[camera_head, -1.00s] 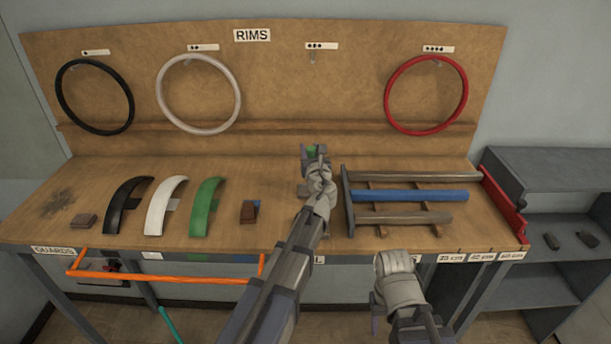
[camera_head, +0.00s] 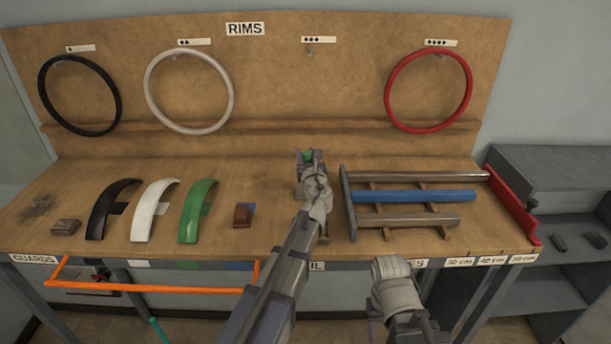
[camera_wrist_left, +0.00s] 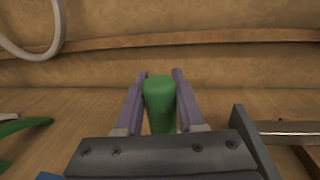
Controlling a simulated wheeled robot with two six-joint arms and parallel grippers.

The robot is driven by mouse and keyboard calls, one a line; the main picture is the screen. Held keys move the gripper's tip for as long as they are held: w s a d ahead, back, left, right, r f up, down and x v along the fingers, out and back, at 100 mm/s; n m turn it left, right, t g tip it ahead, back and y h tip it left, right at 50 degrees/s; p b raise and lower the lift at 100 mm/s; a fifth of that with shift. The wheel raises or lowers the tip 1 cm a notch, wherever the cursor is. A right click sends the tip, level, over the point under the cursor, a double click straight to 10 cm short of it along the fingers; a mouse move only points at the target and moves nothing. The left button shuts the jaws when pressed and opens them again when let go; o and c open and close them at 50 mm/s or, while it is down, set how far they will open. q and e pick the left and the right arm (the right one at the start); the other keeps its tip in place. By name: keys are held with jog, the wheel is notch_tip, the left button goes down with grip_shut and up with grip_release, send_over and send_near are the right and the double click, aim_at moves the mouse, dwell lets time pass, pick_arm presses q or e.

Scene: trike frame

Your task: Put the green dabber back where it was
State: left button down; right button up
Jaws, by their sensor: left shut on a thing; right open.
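The green dabber (camera_head: 308,156) is a plain green cylinder. It stands upright between the fingers of my left gripper (camera_wrist_left: 160,85) in the left wrist view (camera_wrist_left: 160,103). My left gripper (camera_head: 310,157) is shut on it, over the back middle of the wooden bench (camera_head: 270,180). My gripper and arm hide most of the dabber in the head view. I cannot tell whether its bottom touches the bench. My right gripper (camera_head: 378,328) is low in front of the bench, open, with its fingers mostly out of sight.
A rack with grey and blue tubes (camera_head: 415,196) stands just right of my left gripper. Black (camera_head: 103,212), white (camera_head: 151,212) and green guards (camera_head: 193,216) lie to the left, with a brown block (camera_head: 243,215) nearer. Rims hang on the backboard. An orange frame (camera_head: 150,288) is in front.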

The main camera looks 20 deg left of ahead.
pick_arm(q)
jog(key=shift+f, duration=0.1)
notch_tip(320, 180, down, 4)
jog(key=b, duration=0.3)
jog(key=shift+b, duration=0.4)
jog(key=c, duration=1)
grip_release()
jog(key=o, duration=0.5)
